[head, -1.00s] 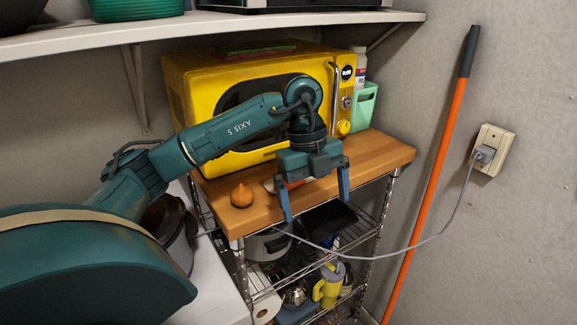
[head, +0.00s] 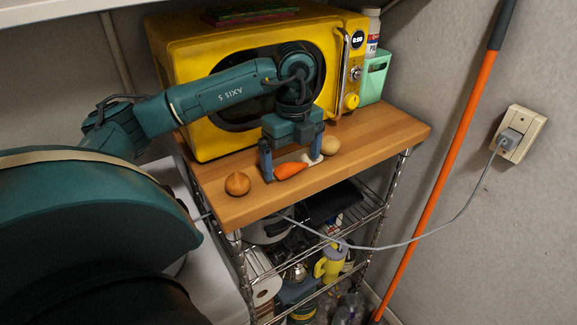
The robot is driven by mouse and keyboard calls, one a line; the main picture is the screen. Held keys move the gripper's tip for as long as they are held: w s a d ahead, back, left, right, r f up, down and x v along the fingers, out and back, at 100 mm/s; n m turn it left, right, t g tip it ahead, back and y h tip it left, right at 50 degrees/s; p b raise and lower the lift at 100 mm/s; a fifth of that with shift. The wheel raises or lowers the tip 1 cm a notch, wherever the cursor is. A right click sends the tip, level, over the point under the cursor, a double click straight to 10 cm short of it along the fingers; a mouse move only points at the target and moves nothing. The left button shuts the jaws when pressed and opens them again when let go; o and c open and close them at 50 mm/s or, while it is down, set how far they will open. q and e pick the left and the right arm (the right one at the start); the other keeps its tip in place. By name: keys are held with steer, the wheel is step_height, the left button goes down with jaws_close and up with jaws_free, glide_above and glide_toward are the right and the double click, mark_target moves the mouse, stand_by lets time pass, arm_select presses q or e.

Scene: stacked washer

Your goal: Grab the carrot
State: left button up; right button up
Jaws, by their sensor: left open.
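The orange carrot (head: 291,170) lies on the wooden top (head: 370,148) of the cart, in front of the yellow microwave. My left gripper (head: 292,166) is open and points down over the carrot, one finger on each side of it in the picture. The left finger is by the carrot's left end, and the right finger is by a small white item (head: 312,158) at its other end. I cannot tell whether the fingers touch the carrot. My right gripper is not in view.
An onion (head: 237,184) sits left of the carrot, and a round tan item (head: 330,145) sits to its right. The yellow microwave (head: 190,60) stands behind, with a mint container (head: 374,78) beside it. A grey cord hangs in front of the cart.

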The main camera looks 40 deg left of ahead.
arm_select(q)
steer(key=shift+f, duration=0.6)
steer(key=shift+c, duration=0.6)
steer(key=c, duration=1)
steer(key=shift+o, duration=0.2)
